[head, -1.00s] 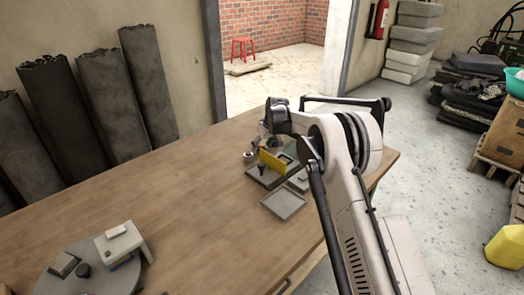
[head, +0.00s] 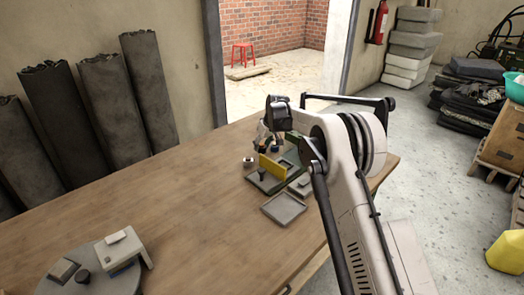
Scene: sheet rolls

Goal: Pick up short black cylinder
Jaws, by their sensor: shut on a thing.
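A short black cylinder (head: 83,276) lies on the round grey plate (head: 52,286) at the lower left. Another small black piece (head: 262,174) stands on a dark green tray (head: 258,184) beside an upright yellow plate (head: 272,167). My gripper (head: 268,141) points down over the table behind the yellow plate, partly hidden by my own arm. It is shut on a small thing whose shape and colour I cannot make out.
A small light-and-dark piece (head: 248,161) sits on the table (head: 165,205) left of the tray. An empty grey tray (head: 284,209) lies in front. A white block-like stand (head: 124,252) is on the round plate. The table's middle is clear.

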